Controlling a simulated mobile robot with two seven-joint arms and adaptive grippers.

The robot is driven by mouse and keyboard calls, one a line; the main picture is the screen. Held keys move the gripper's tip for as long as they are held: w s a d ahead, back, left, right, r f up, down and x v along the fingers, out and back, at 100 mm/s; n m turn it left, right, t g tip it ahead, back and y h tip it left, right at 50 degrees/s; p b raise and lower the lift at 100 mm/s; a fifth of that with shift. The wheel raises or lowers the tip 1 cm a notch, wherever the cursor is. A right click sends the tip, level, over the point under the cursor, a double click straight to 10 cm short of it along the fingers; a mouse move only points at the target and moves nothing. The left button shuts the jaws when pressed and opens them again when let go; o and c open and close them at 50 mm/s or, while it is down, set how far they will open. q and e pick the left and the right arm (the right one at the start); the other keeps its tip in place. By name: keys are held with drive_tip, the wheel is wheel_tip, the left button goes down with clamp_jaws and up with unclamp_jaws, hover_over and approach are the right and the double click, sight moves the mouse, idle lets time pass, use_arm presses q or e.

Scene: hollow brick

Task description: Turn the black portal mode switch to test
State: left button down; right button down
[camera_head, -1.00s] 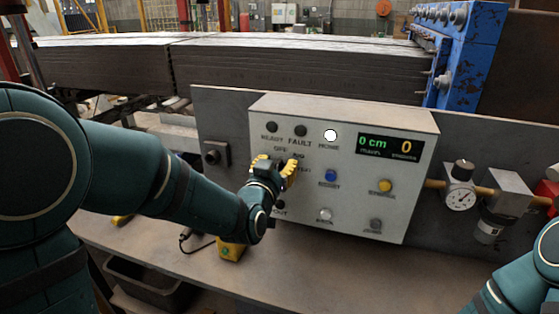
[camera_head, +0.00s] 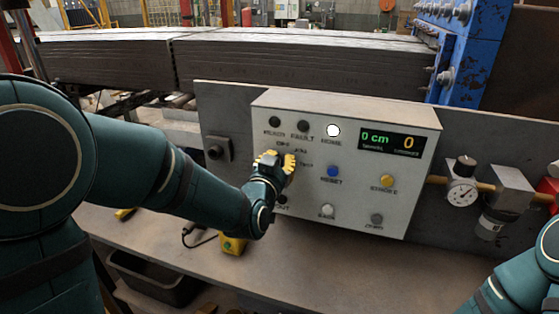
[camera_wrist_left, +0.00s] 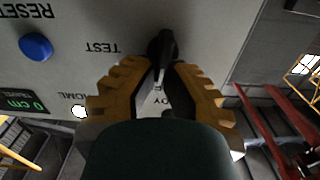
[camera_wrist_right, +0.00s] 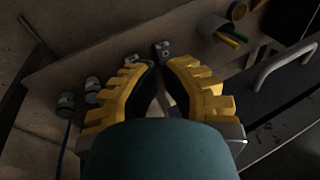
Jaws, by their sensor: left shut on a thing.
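The grey-white control panel (camera_head: 320,185) stands upright at the middle of the head view. Its black mode switch (camera_wrist_left: 164,44) shows in the left wrist view, held between the yellow-edged fingers of my left gripper (camera_wrist_left: 160,72). The TEST label (camera_wrist_left: 103,48) is beside the switch, upside down in that view. In the head view my left gripper (camera_head: 276,160) covers the switch, so its exact pointing direction is hidden there. My right gripper (camera_wrist_right: 161,68) shows in its own wrist view, with a narrow gap between empty fingers, away from the panel.
The panel also has a lit white lamp (camera_head: 333,131), a blue button (camera_head: 333,171), a yellow button (camera_head: 387,181) and a display (camera_head: 390,141). A pressure gauge (camera_head: 461,192) is at the right. A yellow item (camera_head: 233,244) lies below the panel. The front bench is mostly clear.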

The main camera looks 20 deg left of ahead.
use_arm(q)
drive_tip(key=m, duration=0.4)
drive_tip(key=shift+d+p, duration=0.25)
drive_tip(key=shift+p, duration=0.1)
drive_tip(key=shift+d+f+m+p, duration=0.15)
drive_tip(key=shift+f+m+p, duration=0.2)
drive_tip(key=shift+m, duration=1.8)
drive_tip(key=shift+d+f+m+p, duration=0.15)
drive_tip(key=shift+m+p, duration=0.35)
drive_tip(key=shift+m, duration=1.6)
drive_tip(key=shift+d+f+m+p, duration=0.2)
drive_tip(key=shift+m+p, duration=0.2)
drive_tip(key=shift+m, duration=1.75)
drive_tip(key=c, duration=1)
unclamp_jaws()
drive_tip(key=shift+f, duration=0.15)
